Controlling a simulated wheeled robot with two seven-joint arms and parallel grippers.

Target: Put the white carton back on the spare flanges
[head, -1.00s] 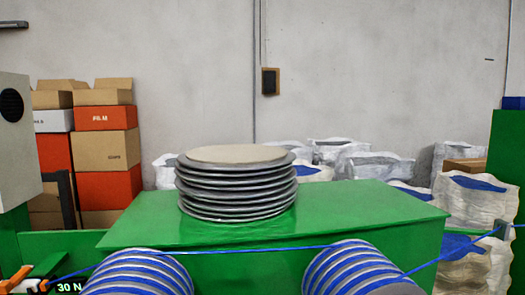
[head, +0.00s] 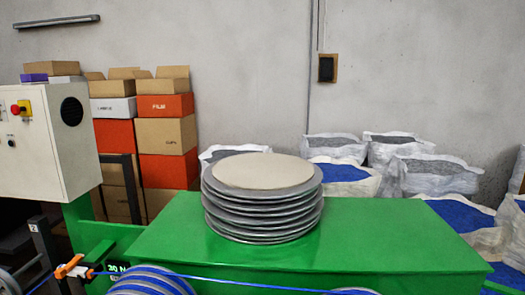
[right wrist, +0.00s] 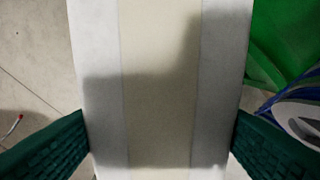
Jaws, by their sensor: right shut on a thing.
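The white carton (right wrist: 215,90) fills the middle of the right wrist view, with a wide beige band down its face. My right gripper (right wrist: 160,125) is shut on it, one green ridged finger at each side. The spare flanges (head: 262,215) are a stack of grey discs on a green machine top in the head view. A flat beige round (head: 262,170) lies on top of the stack, with nothing on it. Neither gripper nor the held carton shows in the head view. My left gripper is in neither view.
The green top (head: 390,230) is bare around the stack. A pale control box (head: 35,145) stands at the left, with stacked cartons (head: 165,133) behind. White sacks (head: 430,170) stand behind right. A blue cable (head: 230,283) runs along the front over ribbed pulleys.

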